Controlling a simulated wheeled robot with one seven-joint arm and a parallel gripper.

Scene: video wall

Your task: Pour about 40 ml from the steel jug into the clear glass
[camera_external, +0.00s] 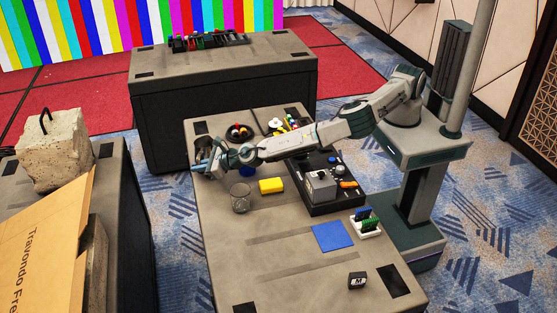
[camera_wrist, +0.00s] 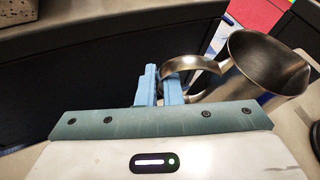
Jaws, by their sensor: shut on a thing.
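The steel jug (camera_wrist: 262,75) is at the right of the wrist view, with its open mouth facing up toward the camera and its inside dark. I cannot tell how much liquid it holds. My gripper (camera_wrist: 163,88) has its blue fingers shut on the jug's handle (camera_wrist: 196,66). In the external view my gripper (camera_external: 205,165) is over the far left edge of the table; the jug is hard to make out there. The clear glass (camera_external: 240,198) stands upright on the table, nearer the camera and right of my gripper, apart from it.
A yellow block (camera_external: 271,186) lies just right of the glass. A dark tray (camera_external: 335,200) with a grey box is further right. A dark bowl (camera_external: 239,132) stands behind my forearm. A blue mat (camera_external: 332,236) lies nearer the front. The table's front left is clear.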

